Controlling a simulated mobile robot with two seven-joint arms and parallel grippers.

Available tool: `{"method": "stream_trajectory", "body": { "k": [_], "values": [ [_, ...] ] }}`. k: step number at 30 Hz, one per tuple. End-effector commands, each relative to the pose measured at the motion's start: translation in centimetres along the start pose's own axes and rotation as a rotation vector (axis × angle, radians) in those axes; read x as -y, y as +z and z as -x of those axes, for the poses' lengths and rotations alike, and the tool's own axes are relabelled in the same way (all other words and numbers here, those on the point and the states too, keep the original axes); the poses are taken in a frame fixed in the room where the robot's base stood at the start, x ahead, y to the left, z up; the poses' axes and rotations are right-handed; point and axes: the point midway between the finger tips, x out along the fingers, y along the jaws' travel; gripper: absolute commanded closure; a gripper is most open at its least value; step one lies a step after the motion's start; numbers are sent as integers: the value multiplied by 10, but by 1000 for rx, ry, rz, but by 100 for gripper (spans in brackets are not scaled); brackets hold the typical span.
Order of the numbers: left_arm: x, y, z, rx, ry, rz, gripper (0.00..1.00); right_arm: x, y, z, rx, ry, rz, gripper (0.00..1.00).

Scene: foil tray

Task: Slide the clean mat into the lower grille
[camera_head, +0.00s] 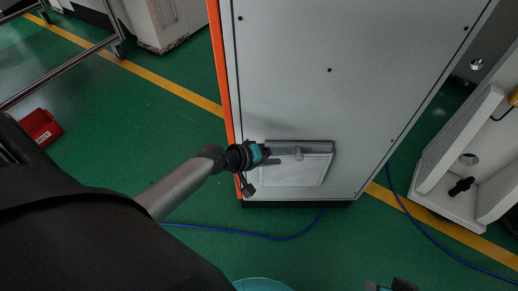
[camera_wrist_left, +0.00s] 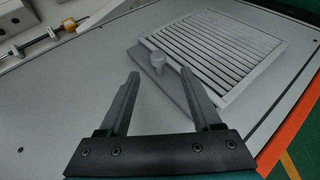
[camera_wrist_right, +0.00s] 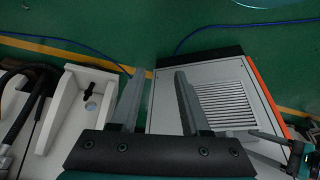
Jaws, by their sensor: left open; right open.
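The lower grille (camera_head: 292,172) is a pale slatted panel low on the grey cabinet. Its slats show clearly in the left wrist view (camera_wrist_left: 222,45) and the right wrist view (camera_wrist_right: 224,103). A grey strip (camera_wrist_left: 183,88) with a round knob (camera_wrist_left: 157,62) runs along one edge of the grille. My left gripper (camera_wrist_left: 160,85) is open and empty, with its fingers pointing toward the knob; I cannot tell whether they touch. My right gripper (camera_wrist_right: 158,73) is open and empty, away from the grille. I cannot make out a clean mat in any view.
The grey cabinet (camera_head: 345,75) has an orange left edge. A white machine part (camera_head: 455,185) stands to its right. Blue cables (camera_head: 272,237) lie on the green floor. A teal round thing (camera_head: 263,285) shows at the bottom edge. A red box (camera_head: 40,127) lies at left.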

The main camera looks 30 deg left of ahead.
Motion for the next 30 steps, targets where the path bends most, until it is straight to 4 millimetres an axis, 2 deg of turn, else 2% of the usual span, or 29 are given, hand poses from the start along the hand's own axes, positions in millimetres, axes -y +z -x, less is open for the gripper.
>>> {"method": "stream_trajectory", "body": {
  "k": [1,6,13,18,26,30],
  "values": [
    [-2,-1,11,-2,0,-1,35,0,2,-4,12,-1,0,54],
    [-4,-2,39,-5,7,-3,35,1,12,-22,40,-3,2,54],
    [-7,-3,69,-12,17,-3,35,2,24,-39,66,-5,3,54],
    [-8,-3,79,-13,21,-5,35,2,28,-45,74,-6,4,54],
    [-8,-3,80,-14,22,-4,35,2,29,-46,75,-6,3,54],
    [6,-3,79,-24,-21,-20,35,1,33,-51,82,-4,5,54]
  ]
}}
